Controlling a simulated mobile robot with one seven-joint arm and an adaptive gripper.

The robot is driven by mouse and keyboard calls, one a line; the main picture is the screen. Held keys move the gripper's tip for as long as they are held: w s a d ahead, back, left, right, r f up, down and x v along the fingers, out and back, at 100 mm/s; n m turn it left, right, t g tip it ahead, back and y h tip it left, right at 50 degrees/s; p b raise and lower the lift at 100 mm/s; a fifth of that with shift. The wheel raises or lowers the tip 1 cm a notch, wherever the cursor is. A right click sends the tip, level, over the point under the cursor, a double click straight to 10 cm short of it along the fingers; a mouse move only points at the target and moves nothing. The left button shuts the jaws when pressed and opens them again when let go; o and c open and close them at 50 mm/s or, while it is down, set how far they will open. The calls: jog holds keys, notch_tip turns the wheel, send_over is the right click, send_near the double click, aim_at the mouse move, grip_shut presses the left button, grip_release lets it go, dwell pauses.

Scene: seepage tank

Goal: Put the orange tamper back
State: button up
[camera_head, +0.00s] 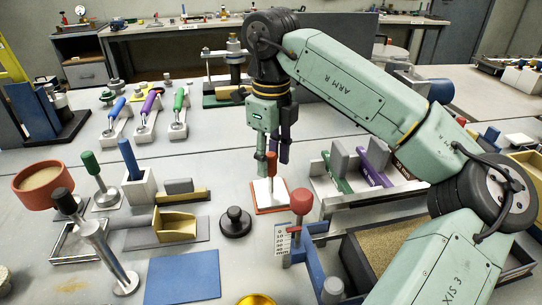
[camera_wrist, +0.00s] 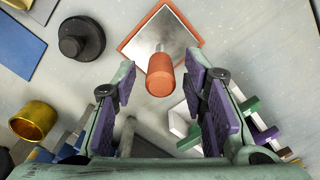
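The orange tamper (camera_head: 271,165) stands upright, with an orange cylindrical handle over a pale square plate edged in orange (camera_head: 271,209). In the wrist view its round handle end (camera_wrist: 160,82) shows at the centre, with the shiny plate beyond it (camera_wrist: 158,36). My gripper (camera_head: 273,160) points down over the tamper. In the wrist view its purple-padded fingers (camera_wrist: 162,78) are spread, one on each side of the handle. Gaps show on both sides, and nothing is held. I cannot tell how far the handle reaches between the fingertips.
A black round knob (camera_head: 235,222) stands left of the tamper. A blue stand with a red knob (camera_head: 302,201) is close in front. A rack with green and purple handled tools (camera_head: 335,172) lies right. A blue mat (camera_head: 183,277) and brass cup (camera_wrist: 34,121) are nearby.

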notch_tip(320, 180, up, 12)
jog(key=shift+r, duration=0.2)
dwell(0.4)
